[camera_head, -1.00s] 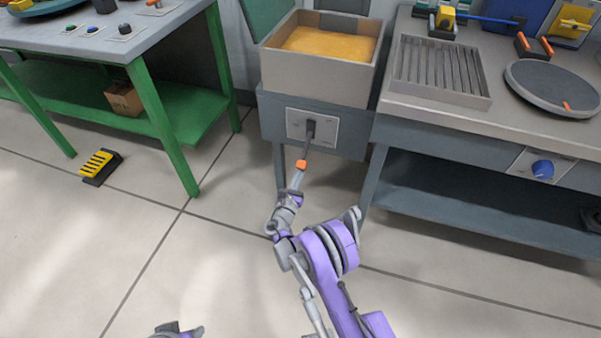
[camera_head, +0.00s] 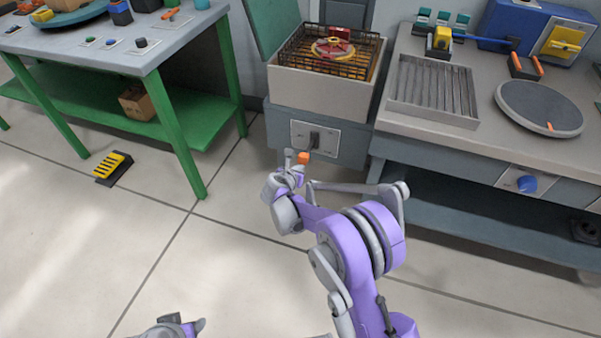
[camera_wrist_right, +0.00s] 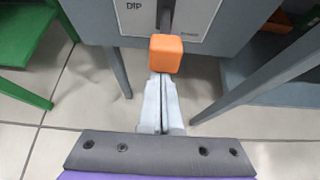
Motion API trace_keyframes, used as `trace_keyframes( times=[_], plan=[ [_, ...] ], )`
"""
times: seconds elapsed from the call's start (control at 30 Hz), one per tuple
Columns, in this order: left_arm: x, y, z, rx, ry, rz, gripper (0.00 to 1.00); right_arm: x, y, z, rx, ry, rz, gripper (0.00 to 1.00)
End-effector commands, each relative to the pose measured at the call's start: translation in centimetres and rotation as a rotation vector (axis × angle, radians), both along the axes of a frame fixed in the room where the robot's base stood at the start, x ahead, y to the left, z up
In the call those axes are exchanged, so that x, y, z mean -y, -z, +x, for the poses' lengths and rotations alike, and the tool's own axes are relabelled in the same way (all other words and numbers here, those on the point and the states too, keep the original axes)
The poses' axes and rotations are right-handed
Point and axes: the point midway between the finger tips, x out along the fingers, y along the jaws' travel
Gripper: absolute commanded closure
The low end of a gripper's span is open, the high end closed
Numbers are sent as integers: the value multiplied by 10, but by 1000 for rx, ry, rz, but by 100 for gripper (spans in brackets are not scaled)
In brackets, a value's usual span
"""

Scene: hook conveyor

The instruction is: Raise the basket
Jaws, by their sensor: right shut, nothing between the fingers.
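The dark wire basket (camera_head: 327,52) sits at the top of the beige tank (camera_head: 320,92), with a red, wheel-like part (camera_head: 333,48) in it. Below, on a plate (camera_head: 329,138) on the grey stand, is a lever with an orange knob (camera_head: 303,158). In the wrist view the knob (camera_wrist_right: 165,53) is just beyond the fingertips of my right gripper (camera_wrist_right: 160,82), by a plate lettered "DIP". The right gripper (camera_head: 291,163) is shut and empty; whether it touches the knob is unclear. My left gripper (camera_head: 176,327) shows only partly at the bottom edge.
A green-legged table (camera_head: 165,110) stands at the left, with a yellow-and-black pedal (camera_head: 114,167) on the floor near it. At the right, a grey bench holds a slatted tray (camera_head: 433,90) and a round disc (camera_head: 538,107). The floor in front is open.

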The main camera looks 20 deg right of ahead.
Motion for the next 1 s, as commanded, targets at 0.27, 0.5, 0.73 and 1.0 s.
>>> trace_keyframes(
  times=[0.27, 0.5, 0.73, 1.0],
  plan=[
    [0, -17, -1, 6, 0, 0, 50, 6, -38, 6, -181, 3, 121, 100],
    [0, -23, -2, 8, 0, 0, 50, 10, -54, 11, -227, 2, 151, 100],
    [0, -26, -2, 9, 0, 0, 50, 12, -60, 15, -227, 2, 151, 100],
    [0, -26, -2, 9, 0, 0, 50, 12, -63, 17, -223, -1, 147, 100]
  ],
)
